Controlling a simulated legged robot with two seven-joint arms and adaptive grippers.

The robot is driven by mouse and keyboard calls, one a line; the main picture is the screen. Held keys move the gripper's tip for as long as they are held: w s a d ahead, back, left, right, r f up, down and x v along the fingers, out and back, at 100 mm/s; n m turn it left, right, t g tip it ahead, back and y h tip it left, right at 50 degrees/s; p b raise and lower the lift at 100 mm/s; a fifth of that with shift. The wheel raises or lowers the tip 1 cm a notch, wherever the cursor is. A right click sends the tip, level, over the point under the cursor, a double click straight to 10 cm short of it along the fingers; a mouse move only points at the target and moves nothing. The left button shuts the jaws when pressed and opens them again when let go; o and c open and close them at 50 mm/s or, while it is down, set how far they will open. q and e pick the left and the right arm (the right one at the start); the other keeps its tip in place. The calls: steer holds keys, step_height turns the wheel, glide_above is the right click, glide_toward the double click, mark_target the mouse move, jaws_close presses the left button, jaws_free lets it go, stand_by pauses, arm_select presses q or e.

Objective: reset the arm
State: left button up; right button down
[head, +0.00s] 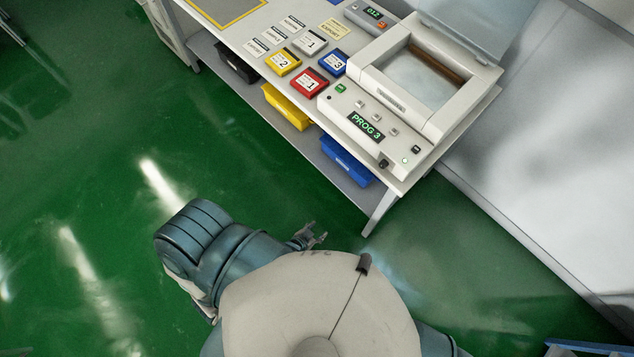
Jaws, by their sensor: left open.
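My left gripper (315,237) shows just beyond my torso, near the middle of the view. It is open, with its fingers apart and nothing between them. It is over the green floor, short of the white table (225,35) and touching nothing. My left upper arm is at the lower left, and its lower part is partly hidden behind my torso. My right gripper is not in view; only a bit of my right arm shows at the bottom edge.
On the table stand a white machine (385,115) marked PROG 3 with its lid raised, a red box (309,83), a yellow box (283,62) and a blue box (333,64). Yellow (287,106) and blue bins (346,160) sit on the lower shelf. The floor at left is clear.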

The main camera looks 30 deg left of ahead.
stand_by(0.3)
arm_select(q)
steer(key=s+a+f+g, duration=0.2)
steer(key=s+f, duration=0.3)
steer(key=s, duration=0.3)
steer(key=s+a+f+g+y, duration=0.1)
steer(key=s+a+f+g, duration=0.2)
steer(key=s+f, duration=0.2)
steer(key=s+a+f+g+y, duration=0.1)
steer(key=s+a+f+g, duration=0.2)
steer(key=s, duration=0.7)
steer(key=shift+s+f, duration=0.3)
steer(key=shift+f, duration=0.6)
steer(key=shift+d, duration=0.1)
